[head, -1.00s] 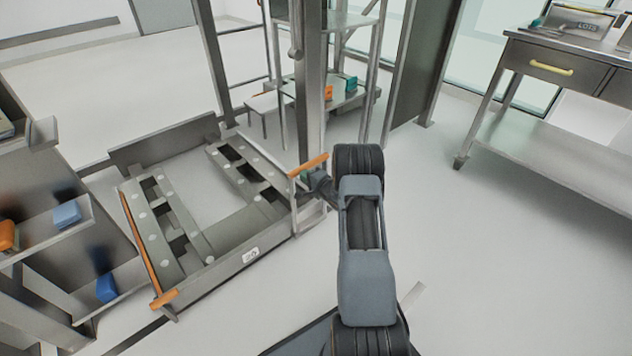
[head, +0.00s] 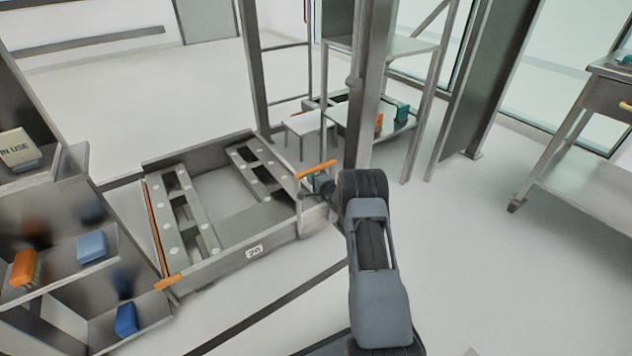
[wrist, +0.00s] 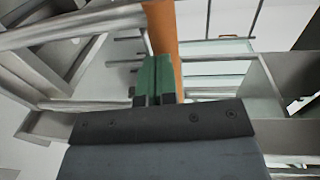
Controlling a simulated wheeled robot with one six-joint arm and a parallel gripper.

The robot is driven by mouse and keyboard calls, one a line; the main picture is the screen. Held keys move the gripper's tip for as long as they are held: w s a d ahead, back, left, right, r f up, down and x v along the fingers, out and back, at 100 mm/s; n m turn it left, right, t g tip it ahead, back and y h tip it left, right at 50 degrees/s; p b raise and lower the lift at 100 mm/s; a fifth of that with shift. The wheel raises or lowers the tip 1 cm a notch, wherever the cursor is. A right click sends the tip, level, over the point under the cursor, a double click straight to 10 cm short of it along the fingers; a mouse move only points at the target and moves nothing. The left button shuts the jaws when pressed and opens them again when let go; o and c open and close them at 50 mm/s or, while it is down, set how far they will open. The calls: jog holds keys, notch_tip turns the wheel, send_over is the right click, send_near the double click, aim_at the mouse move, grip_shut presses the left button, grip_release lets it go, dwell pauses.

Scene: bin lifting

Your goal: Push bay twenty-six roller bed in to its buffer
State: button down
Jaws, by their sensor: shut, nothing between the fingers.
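The roller bed (head: 215,270) is a grey steel frame low on the floor, with two roller strips and a white number plate (head: 254,251) on its front wall. The plate's digits are too small to read surely. One orange handle (head: 167,284) is at its front left corner and another orange handle (head: 316,169) is at the right. My gripper (head: 312,181) is at the right handle. In the wrist view its green fingertips (wrist: 157,80) are closed together, right against the orange bar (wrist: 163,45); I cannot tell whether they touch it. Nothing shows between the fingers. No buffer is clearly visible.
A grey shelf with blue bins (head: 92,246) and an orange bin (head: 25,268) stands close on the left. A steel post (head: 370,90) and rack stand behind my arm. A steel table (head: 590,150) is at the right. Floor between is clear.

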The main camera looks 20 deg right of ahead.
jog(key=shift+w+a+r, duration=0.15)
jog(key=shift+w, duration=0.15)
jog(key=shift+r, duration=0.1)
jog(key=f+p+v, duration=0.2)
jog(key=p+v, duration=0.3)
jog(key=v, duration=0.9)
jog(key=s+a+r+n+g+h+p, duration=0.1)
jog(key=a+r+n+g+h+p, duration=0.15)
jog(key=r+p, duration=1)
jog(key=s+a+r+n+g+h+p, duration=0.2)
jog(key=a+r+n+g+p, duration=0.15)
jog(key=r, duration=1.75)
jog(key=s+a+r+n+g+p, duration=0.2)
jog(key=s+a+r+n+p, duration=0.1)
jog(key=s+r, duration=0.4)
jog(key=s+a+r+n+g+y+p, duration=0.1)
jog(key=s+a+r+p, duration=0.4)
jog(key=s, duration=0.5)
jog(key=s+a+r+n+g+p, duration=0.3)
jog(key=s+r+n+p, duration=0.3)
jog(key=s+r, duration=0.3)
jog(key=shift+a+r+g+y+p, duration=0.35)
jog(key=shift+a+r+g, duration=0.1)
jog(key=shift+a, duration=0.15)
